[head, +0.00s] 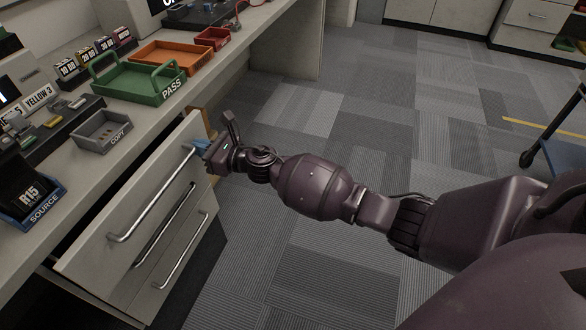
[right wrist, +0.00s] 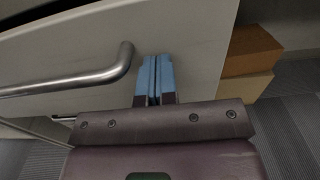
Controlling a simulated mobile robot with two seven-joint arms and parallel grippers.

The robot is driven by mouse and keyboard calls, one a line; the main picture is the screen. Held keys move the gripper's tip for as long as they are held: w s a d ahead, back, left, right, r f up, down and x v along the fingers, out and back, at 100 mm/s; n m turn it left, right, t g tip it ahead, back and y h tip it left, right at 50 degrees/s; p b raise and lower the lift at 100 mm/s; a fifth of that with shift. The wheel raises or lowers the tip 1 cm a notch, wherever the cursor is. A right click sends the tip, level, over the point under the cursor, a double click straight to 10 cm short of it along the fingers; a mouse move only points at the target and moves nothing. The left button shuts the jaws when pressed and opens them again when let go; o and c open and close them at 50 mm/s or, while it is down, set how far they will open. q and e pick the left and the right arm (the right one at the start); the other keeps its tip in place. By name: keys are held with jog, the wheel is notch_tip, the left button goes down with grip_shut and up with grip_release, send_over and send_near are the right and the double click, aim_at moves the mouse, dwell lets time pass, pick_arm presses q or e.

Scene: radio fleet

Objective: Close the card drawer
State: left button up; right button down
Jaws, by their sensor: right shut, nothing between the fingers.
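The card drawer (head: 124,215) is the top drawer under the desk. It stands pulled out, with a dark gap between its front and the desk edge. Its long metal handle (head: 152,196) runs across the front, and it also shows in the right wrist view (right wrist: 75,83). My right gripper (head: 200,146) is shut and empty at the drawer front, near the handle's far end. In the right wrist view its blue fingertips (right wrist: 155,76) are together against or very near the drawer face, just right of the handle's bent end. My left gripper is not in view.
On the desk are a green PASS tray (head: 140,84), an orange tray (head: 172,57), a grey COPY tray (head: 102,131) and a blue SOURCE holder (head: 40,208). Tan blocks (right wrist: 250,62) show beyond the drawer's edge. Lower drawers sit below. The carpet (head: 330,130) beside the desk is clear.

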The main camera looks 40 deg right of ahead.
aim_at(183, 141)
jog(key=b+x, duration=0.1)
jog(key=x, duration=0.3)
jog(key=shift+w+a+f, duration=0.15)
jog(key=shift+w, duration=0.05)
jog(key=shift+w+r, duration=0.15)
jog(key=shift+r, duration=0.15)
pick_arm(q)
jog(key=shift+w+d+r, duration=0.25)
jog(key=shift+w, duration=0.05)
pick_arm(e)
jog(key=shift+w+a+r, duration=0.1)
jog(key=shift+r, duration=0.1)
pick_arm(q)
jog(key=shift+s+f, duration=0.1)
